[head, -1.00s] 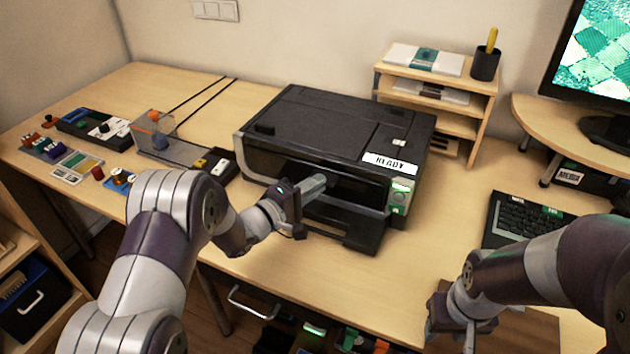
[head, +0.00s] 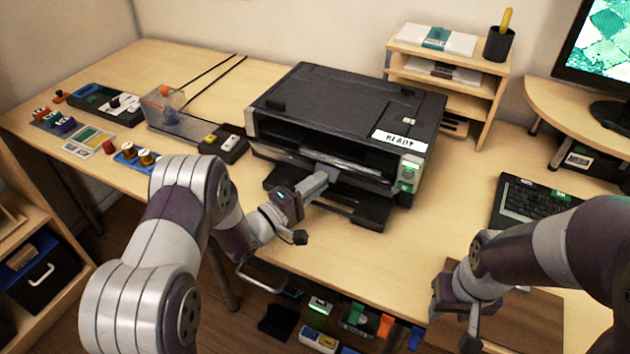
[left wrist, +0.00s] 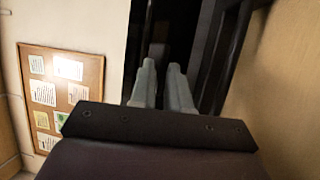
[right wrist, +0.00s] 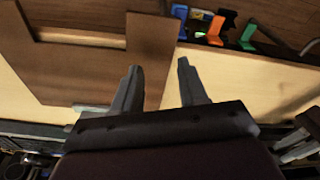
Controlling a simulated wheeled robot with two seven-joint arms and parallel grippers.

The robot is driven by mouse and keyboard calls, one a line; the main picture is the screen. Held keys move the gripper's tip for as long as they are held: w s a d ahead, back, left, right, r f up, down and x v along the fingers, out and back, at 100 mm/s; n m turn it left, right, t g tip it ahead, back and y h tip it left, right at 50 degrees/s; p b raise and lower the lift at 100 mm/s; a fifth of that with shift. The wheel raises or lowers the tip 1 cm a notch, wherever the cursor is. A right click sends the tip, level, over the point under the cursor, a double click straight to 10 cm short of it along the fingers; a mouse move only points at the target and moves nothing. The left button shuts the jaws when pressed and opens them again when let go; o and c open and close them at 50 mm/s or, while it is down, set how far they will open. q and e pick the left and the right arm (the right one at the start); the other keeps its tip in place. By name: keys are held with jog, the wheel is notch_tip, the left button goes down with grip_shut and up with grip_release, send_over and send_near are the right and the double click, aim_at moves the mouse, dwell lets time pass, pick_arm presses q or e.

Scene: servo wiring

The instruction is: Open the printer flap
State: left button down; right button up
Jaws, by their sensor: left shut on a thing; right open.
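The black printer (head: 345,100) stands on the desk with a READY label on its front right corner. A dark opening shows across its front, and the flap (head: 364,180) is tilted outward below it. My left gripper (head: 326,174) is at the flap's upper edge, in front of the printer, shut on it. In the left wrist view its fingers (left wrist: 162,85) are close together against a dark part; the grip itself is hard to see. My right gripper (head: 472,328) is open and empty over the desk's front right, and also shows in the right wrist view (right wrist: 160,68).
A paper tray (head: 358,212) juts out under the flap. A shelf (head: 455,97) with papers and a pen cup (head: 499,44) stands behind right. A keyboard (head: 532,203) lies right. Small parts and a clear box (head: 165,108) are at left. An open drawer with parts is below.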

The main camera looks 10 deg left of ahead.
pick_arm(q)
jog(key=shift+s+f, duration=0.1)
jog(key=shift+f, duration=0.4)
pick_arm(e)
jog(key=shift+f, duration=0.1)
pick_arm(q)
jog(key=c, duration=1.3)
grip_release()
jog(key=shift+d, duration=0.1)
jog(key=shift+o, duration=0.4)
jog(key=shift+w+d+f, duration=0.1)
jog(key=shift+w+f, duration=0.05)
jog(key=shift+w, duration=0.25)
pick_arm(e)
jog(key=shift+w+d+f, duration=0.1)
jog(key=shift+w+d, duration=0.05)
jog(key=shift+w, duration=0.2)
jog(key=shift+s, duration=0.1)
pick_arm(q)
jog(key=shift+s, duration=0.1)
jog(key=v, duration=0.8)
jog(key=r+p+v, duration=0.1)
jog(key=v, duration=0.3)
jog(key=shift+s+a+f, duration=0.1)
jog(key=shift+s+a, duration=0.1)
jog(key=shift+a, duration=0.1)
pick_arm(e)
jog(key=shift+r, duration=0.5)
